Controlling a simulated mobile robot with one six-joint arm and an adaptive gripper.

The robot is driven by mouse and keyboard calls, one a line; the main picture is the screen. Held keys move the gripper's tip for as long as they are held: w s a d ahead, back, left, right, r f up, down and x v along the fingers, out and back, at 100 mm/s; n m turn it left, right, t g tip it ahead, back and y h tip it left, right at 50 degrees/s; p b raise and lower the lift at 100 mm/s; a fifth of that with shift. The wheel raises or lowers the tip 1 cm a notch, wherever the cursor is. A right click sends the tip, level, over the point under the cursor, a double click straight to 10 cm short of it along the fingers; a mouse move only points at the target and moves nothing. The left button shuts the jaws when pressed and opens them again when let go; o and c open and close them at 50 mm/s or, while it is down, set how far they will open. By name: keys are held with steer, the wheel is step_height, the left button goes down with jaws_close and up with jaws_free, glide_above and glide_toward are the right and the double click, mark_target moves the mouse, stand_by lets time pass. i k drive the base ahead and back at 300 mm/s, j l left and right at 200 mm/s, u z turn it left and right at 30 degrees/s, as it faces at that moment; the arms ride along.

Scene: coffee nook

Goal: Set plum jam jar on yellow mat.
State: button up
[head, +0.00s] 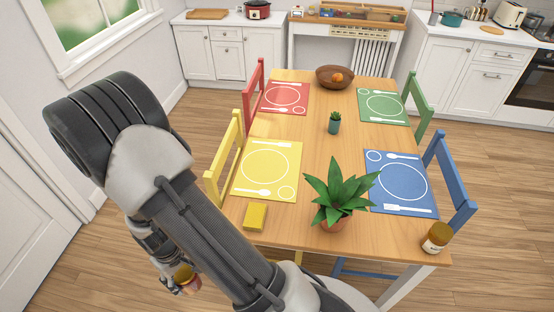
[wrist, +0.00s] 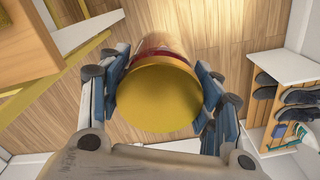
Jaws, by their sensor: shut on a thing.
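My gripper (wrist: 161,72) is shut on a jar (wrist: 158,98) with a wide golden-yellow lid. A reddish band shows beyond the lid; no label can be read, so I cannot tell that it is plum jam. In the head view the held jar (head: 189,283) is low at the left, over the floor and apart from the table. The yellow mat (head: 266,154) lies on the table's near left side, with a white plate outline, cutlery and a small circle printed on it. Nothing stands on it.
A yellow sponge (head: 255,216) lies just in front of the yellow mat. A potted plant (head: 336,190) stands to its right. Another jar (head: 437,237) is at the table's near right corner. A yellow chair (head: 227,160) stands along the left edge. A shoe rack (wrist: 285,95) shows in the wrist view.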

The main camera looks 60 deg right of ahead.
mark_target(268, 171)
steer(key=i+l+z, duration=0.15)
steer(key=z, duration=0.3)
steer(key=i+z, duration=0.25)
steer(key=z, duration=0.2)
steer(key=i+z, duration=0.25)
steer(key=z, duration=0.25)
steer(key=i+l, duration=0.1)
steer(key=i, duration=0.1)
